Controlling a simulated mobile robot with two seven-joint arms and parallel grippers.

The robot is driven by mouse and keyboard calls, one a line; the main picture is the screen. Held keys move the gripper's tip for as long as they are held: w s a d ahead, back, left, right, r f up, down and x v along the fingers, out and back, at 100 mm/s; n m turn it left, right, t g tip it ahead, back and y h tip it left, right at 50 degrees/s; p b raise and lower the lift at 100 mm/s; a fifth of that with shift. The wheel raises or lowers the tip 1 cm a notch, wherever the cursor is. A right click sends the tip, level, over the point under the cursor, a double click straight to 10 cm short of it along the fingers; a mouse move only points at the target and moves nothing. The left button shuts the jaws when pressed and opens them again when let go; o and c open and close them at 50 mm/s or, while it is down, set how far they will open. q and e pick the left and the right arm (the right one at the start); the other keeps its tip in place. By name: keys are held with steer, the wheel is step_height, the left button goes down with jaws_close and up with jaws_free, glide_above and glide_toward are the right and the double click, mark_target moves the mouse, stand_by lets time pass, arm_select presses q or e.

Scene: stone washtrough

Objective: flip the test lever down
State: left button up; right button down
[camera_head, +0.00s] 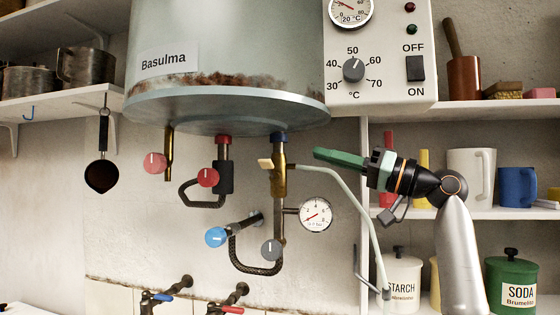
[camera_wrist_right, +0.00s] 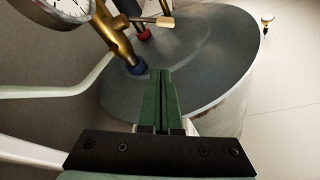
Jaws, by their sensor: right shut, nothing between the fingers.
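The test lever (camera_head: 265,163) is a small tan paddle on the brass safety valve (camera_head: 279,180), under the boiler's blue collar. It sticks out to the left, about level. In the right wrist view the lever (camera_wrist_right: 165,21) shows near the top, beyond the brass body (camera_wrist_right: 113,30) and blue collar (camera_wrist_right: 133,69). My right gripper (camera_head: 317,153) has green fingers, shut and empty, pointing left. Its tips are to the right of the valve, slightly above lever height, and apart from the lever. The shut fingers (camera_wrist_right: 163,76) also show in the wrist view. My left gripper is not in view.
The boiler (camera_head: 225,108) hangs just above. A pale pipe (camera_head: 350,185) runs from the valve below my right gripper. A pressure gauge (camera_head: 315,214) and grey knob (camera_head: 271,250) sit below. Red knobs (camera_head: 207,177) are to the left. Shelves with mugs and jars stand at right.

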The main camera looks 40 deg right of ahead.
steer(key=shift+a, duration=0.1)
step_height(320, 180, up, 3)
steer(key=p, duration=0.3)
glide_above(269, 170)
steer(key=d, duration=0.2)
steer(key=shift+s+d, duration=0.1)
steer(key=shift+s, duration=0.15)
arm_select(q)
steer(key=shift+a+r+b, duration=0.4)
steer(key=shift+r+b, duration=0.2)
steer(key=shift+b, duration=0.1)
arm_select(e)
steer(key=shift+s+a+f, duration=0.2)
steer(key=shift+s+f, duration=0.05)
steer(key=shift+f, duration=0.35)
steer(key=shift+s+a+f, duration=0.2)
steer(key=shift+s+f, duration=0.1)
steer(key=shift+f, duration=0.3)
steer(key=shift+s+a+f, duration=0.2)
steer(key=shift+s+f, duration=0.05)
steer(key=shift+f, duration=0.35)
